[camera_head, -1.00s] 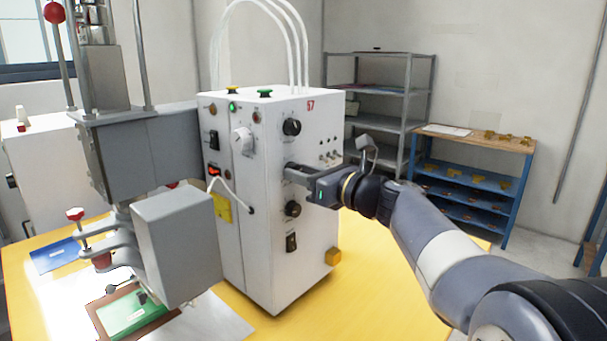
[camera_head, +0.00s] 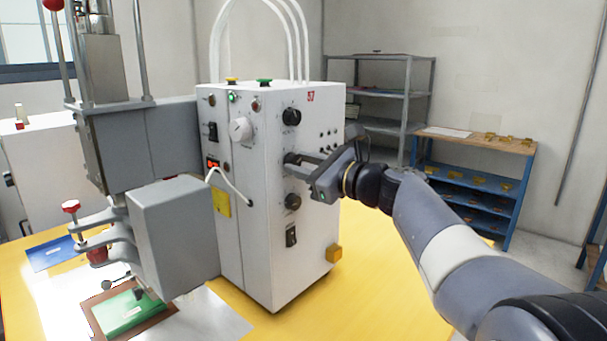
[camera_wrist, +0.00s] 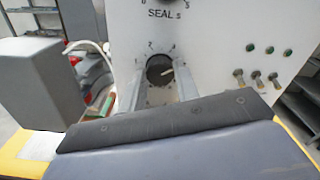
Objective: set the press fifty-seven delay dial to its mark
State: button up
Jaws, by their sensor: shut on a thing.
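The white press cabinet (camera_head: 262,200) carries a red 57 near its top right edge. Three dark dials stand in a column on its front: an upper dial (camera_head: 291,117), a middle dial and a lower dial (camera_head: 293,201). My gripper (camera_head: 296,160) is shut on the middle dial, its fingers reaching in from the right. In the wrist view this round black dial (camera_wrist: 158,69) sits between the two grey fingers, below the word SEAL. Its pale pointer leans toward the upper right, among scale marks. The fingers and wrist hide the dial's lower scale and any name under it.
Small toggle switches (camera_wrist: 256,79) sit just right of the held dial. A white cable (camera_head: 232,184) loops on the cabinet's left face. The grey press head (camera_head: 175,235) stands at left over the yellow table (camera_head: 350,300). Blue shelving (camera_head: 470,190) is behind my arm.

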jog(key=shift+f+n+b, duration=0.15)
jog(key=shift+n+b, duration=5.6)
jog(key=shift+n, duration=2.45)
jog(key=o, duration=1)
jog(key=shift+c, duration=0.2)
jog(key=shift+s, duration=0.1)
jog(key=v, duration=1)
jog(key=shift+s+d, duration=0.2)
jog(key=shift+d, duration=0.05)
